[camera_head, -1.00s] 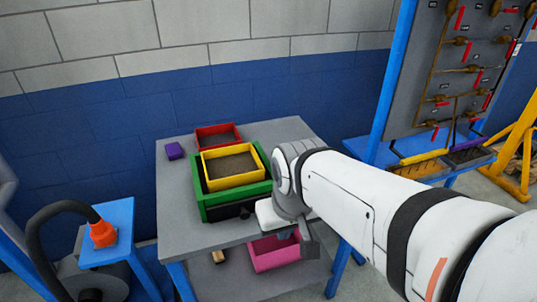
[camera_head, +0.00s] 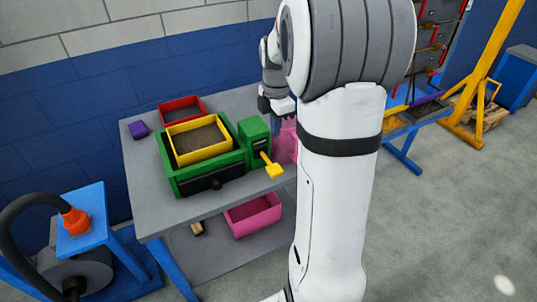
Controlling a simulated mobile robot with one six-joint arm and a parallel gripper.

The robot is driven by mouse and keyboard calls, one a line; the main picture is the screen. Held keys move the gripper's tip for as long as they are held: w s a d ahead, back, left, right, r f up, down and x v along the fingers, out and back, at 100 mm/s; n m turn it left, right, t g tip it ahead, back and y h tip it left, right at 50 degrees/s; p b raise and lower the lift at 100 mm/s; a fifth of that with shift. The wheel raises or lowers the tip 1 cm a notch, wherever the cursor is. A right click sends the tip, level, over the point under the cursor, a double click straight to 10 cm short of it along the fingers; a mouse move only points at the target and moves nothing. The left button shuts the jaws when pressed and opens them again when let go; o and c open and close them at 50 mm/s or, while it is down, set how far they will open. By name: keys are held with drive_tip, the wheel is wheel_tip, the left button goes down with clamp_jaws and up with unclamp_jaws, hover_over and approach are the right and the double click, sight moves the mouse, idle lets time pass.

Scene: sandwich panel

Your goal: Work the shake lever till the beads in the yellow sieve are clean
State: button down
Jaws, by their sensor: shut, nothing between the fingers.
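The yellow sieve (camera_head: 205,154) sits in the green shaker frame (camera_head: 180,178) on the grey table. Its bed looks dull grey-brown; single beads are too small to make out. A green housing (camera_head: 253,133) stands at the frame's right end. The shake lever (camera_head: 271,167), with a yellow handle, sticks out from the housing and slants down to the right. My gripper (camera_head: 276,126) is shut and empty. It is beside the housing, to its right and above the lever handle, apart from the handle. My arm hides part of the area to its right.
A red tray (camera_head: 182,104) stands behind the sieve, with a purple block (camera_head: 138,129) to its left. A pink bin (camera_head: 253,215) sits on the lower shelf. A pink object (camera_head: 287,143) is partly hidden by my arm. The floor at right is open.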

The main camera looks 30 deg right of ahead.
sight(275, 169)
drive_tip(key=shift+w+d+f, duration=0.1)
idle(0.3)
wheel_tip(275, 169, down, 14)
drive_tip(key=shift+r+p, duration=0.1)
drive_tip(key=shift+p, duration=0.7)
